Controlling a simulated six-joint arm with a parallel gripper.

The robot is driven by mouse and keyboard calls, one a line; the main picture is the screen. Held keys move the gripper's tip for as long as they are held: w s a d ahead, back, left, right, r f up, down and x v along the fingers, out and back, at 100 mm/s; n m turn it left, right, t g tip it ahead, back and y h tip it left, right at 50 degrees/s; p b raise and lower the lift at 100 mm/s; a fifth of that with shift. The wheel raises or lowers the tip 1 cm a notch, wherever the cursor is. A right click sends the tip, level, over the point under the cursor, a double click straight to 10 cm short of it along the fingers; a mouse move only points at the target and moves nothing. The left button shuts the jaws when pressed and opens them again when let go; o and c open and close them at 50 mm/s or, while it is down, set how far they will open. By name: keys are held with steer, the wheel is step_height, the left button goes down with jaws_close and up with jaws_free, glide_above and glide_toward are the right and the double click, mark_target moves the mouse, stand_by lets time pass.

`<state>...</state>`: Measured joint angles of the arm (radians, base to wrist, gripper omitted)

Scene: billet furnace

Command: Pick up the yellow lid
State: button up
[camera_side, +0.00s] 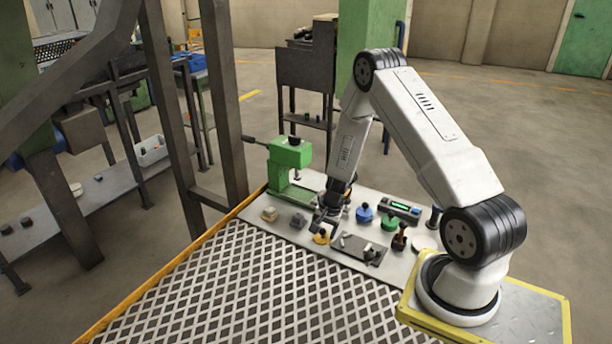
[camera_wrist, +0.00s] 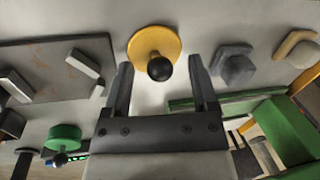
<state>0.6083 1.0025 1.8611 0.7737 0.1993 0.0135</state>
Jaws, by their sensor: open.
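The yellow lid (camera_wrist: 151,43) is a round disc with a black ball knob, lying on the grey table. In the wrist view it is at top centre, just beyond the fingertips and roughly in line with the gap between them. In the side view the yellow lid (camera_side: 321,238) shows small, below my gripper (camera_side: 323,222). My gripper (camera_wrist: 160,75) is open, with nothing between its two fingers. I cannot tell its exact height above the lid.
A green lid (camera_side: 390,223) and a blue lid (camera_side: 364,214) lie to the right. A dark plate (camera_side: 358,249) with small blocks is beside the yellow lid. A green press (camera_side: 290,158) stands at the back left. Grey (camera_side: 298,221) and tan (camera_side: 269,214) pieces lie left.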

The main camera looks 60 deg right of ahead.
stand_by(0.5)
jaws_close()
steer(key=shift+r, duration=0.15)
steer(key=shift+r, duration=0.8)
steer(key=s+a+r, duration=0.6)
steer(key=s+r, duration=0.5)
steer(key=s, duration=0.1)
steer(key=shift+s, duration=0.35)
